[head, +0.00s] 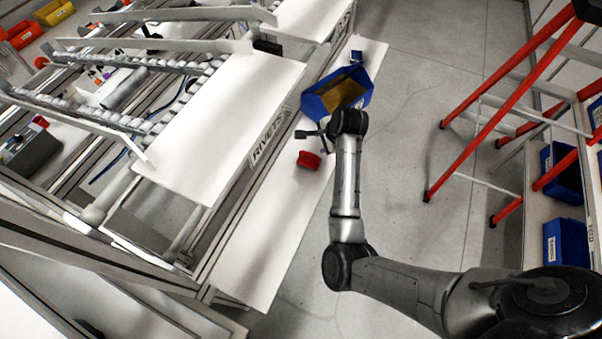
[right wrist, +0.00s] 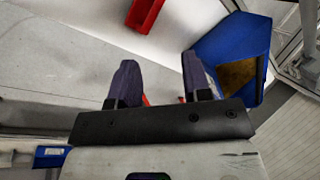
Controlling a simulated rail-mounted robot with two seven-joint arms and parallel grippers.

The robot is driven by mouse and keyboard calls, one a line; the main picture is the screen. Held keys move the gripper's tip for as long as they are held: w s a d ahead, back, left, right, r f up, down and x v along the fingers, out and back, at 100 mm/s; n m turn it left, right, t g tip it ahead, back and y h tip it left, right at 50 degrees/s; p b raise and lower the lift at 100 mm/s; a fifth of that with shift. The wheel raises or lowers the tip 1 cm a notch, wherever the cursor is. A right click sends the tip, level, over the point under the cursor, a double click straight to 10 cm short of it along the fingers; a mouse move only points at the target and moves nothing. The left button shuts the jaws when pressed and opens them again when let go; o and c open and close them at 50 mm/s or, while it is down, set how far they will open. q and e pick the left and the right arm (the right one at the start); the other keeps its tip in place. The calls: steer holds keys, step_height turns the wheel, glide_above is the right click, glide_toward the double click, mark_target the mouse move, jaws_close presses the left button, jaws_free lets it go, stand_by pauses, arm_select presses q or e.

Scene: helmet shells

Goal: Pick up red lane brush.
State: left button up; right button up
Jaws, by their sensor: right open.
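A small red object (head: 309,160), which I take for the red lane brush, lies on the white ledge under the "RIVETS" label. Its exact shape is too small to make out. My right gripper (head: 311,141) is open and empty just above it in the head view, beside the blue bin. In the right wrist view the open fingers (right wrist: 159,64) have a clear gap between them. A red block (right wrist: 148,12) shows beyond them at the top edge, cut off by the frame. Small red bits behind the fingers are mostly hidden. My left gripper is out of view.
A blue bin (head: 362,79) with a brown inside stands on the ledge, close to my right gripper; it also shows in the right wrist view (right wrist: 212,50). The white rack shelf (head: 222,120) overhangs on the left. Red-legged frames (head: 470,110) stand right; bare floor lies between.

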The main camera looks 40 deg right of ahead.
mark_target(310, 154)
steer(key=w+f+m, duration=0.1)
steer(key=f+m, duration=0.1)
steer(key=m, duration=0.1)
steer(key=w+f+m, duration=0.1)
steer(key=f+m, duration=0.1)
steer(key=f, duration=0.1)
steer(key=w+f+m, duration=0.1)
steer(key=f+m, duration=0.2)
steer(key=shift+w+a+m, duration=0.2)
steer(key=shift+m, duration=0.1)
steer(key=shift+a+x, duration=0.2)
steer(key=shift+x, duration=2.4)
steer(key=shift+s+f, duration=0.1)
steer(key=shift+s, duration=0.05)
jaws_close()
